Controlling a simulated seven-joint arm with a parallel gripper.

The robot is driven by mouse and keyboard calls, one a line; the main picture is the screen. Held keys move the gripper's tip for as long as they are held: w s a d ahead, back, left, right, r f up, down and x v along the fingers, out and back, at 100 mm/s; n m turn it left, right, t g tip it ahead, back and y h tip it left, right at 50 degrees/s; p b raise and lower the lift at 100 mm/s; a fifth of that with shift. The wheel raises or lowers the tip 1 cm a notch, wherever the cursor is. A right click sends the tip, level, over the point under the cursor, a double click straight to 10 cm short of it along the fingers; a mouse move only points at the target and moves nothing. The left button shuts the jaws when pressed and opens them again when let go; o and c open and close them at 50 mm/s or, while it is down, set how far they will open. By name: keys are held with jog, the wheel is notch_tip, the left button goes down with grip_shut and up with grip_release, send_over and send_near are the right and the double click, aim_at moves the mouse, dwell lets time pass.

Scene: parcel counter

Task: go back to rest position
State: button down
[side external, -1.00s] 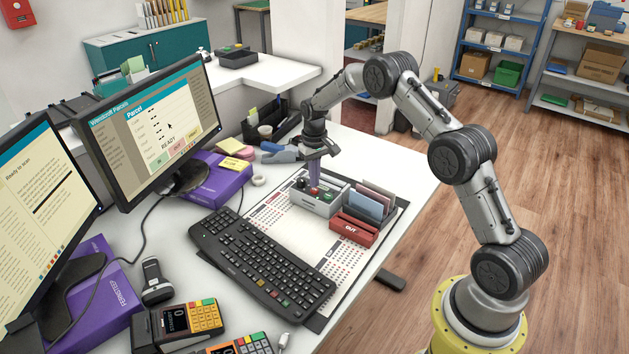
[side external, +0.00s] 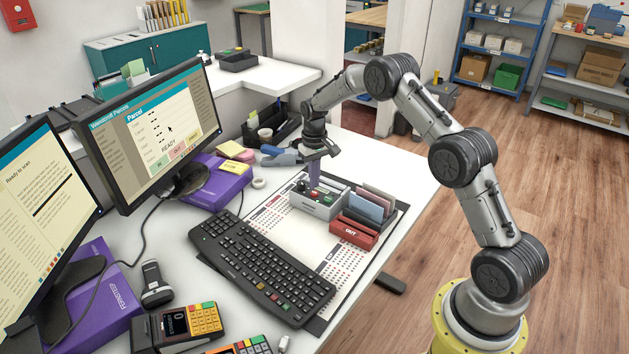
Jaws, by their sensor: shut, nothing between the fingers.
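My arm reaches in from the right side of the counter.
A black keyboard (side external: 263,268) lies in front. Behind are a dark organiser (side external: 284,130) and purple boxes (side external: 219,190). Two monitors (side external: 155,130) stand left.

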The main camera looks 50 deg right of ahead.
notch_tip(320, 180, up, 7)
dwell(4.9)
jog(key=s+a+r+n+t, duration=0.1)
jog(key=s+a+r, duration=0.5)
jog(key=s, duration=0.6)
jog(key=s+a+r+n+t, duration=0.1)
jog(key=s+a+r, duration=0.4)
jog(key=s, duration=0.6)
jog(key=s+a+r+n+t, duration=0.2)
jog(key=s+a+r, duration=0.4)
jog(key=s, duration=0.6)
jog(key=shift+s+a+r+t, duration=0.3)
jog(key=shift+a+r+t, duration=0.05)
jog(key=shift+a+t, duration=0.45)
